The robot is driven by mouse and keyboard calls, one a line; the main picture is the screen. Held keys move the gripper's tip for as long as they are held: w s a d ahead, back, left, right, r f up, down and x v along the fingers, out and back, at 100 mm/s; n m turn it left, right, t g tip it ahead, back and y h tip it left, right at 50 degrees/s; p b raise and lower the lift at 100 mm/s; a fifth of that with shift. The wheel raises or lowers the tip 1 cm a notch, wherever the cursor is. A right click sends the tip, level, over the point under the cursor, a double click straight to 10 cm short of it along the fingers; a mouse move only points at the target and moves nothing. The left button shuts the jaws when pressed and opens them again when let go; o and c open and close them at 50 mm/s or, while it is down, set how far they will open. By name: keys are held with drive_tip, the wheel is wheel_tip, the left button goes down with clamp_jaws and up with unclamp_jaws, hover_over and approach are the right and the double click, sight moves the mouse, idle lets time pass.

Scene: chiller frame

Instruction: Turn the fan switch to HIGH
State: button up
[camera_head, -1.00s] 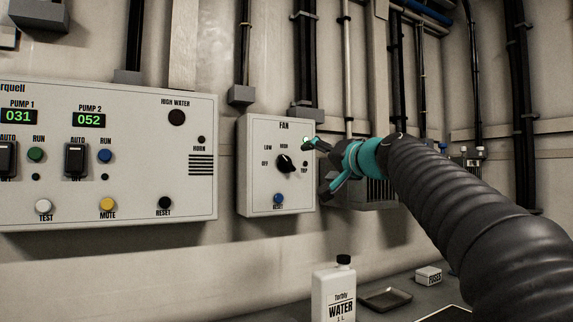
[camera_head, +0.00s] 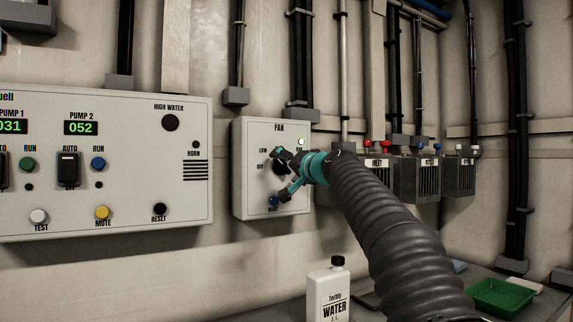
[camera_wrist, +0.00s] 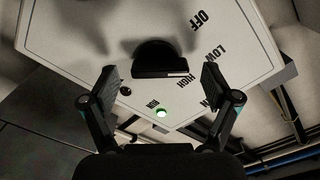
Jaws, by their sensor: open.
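The fan box (camera_head: 241,190) is a pale wall panel marked FAN. Its black switch knob (camera_wrist: 158,58) shows in the wrist view, with OFF, LOW and HIGH printed beside it. I cannot clearly tell which label the knob points to. My gripper (camera_head: 281,174) is open in front of the fan box. In the wrist view my gripper (camera_wrist: 157,76) has one finger on each side of the knob, and contact cannot be made out. In the head view the gripper partly hides the knob and its labels. A green lamp marked RUN (camera_wrist: 161,113) is lit.
A large pump panel (camera_head: 110,190) with buttons and displays is left of the fan box. A white water bottle (camera_head: 328,294) stands on the bench below. Several grey boxes (camera_head: 417,178) hang at right. A green tray (camera_head: 503,296) lies at the bench's right.

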drive_tip(key=c, duration=1.2)
drive_tip(key=shift+o, duration=0.3)
drive_tip(key=shift+m, duration=0.3)
drive_tip(key=m+p, duration=0.2)
drive_tip(key=m, duration=0.2)
drive_tip(key=shift+r, duration=0.1)
drive_tip(key=shift+m+p, duration=0.6)
drive_tip(key=shift+m, duration=1.5)
